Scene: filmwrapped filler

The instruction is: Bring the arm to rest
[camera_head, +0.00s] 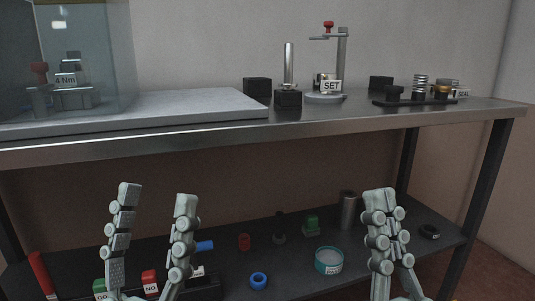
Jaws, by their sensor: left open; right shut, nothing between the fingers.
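My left gripper (154,192) is at the lower left of the head view. Its two fingers point up and stand wide apart, with nothing between them. My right gripper (383,192) is at the lower right. Its fingers are closed together at the tips and hold nothing. Both grippers appear in front of the bench's lower shelf, below the bench top's front edge. Neither is seen touching anything. The lower parts of both grippers run out of the picture.
The metal bench (399,111) carries a grey slab (190,107), a clear case (105,50), a SET stand (331,85) and a dark tray (415,102). The lower shelf (300,278) holds a teal tin (329,261), a blue ring (258,281), a red part (244,242) and a metal cylinder (348,212).

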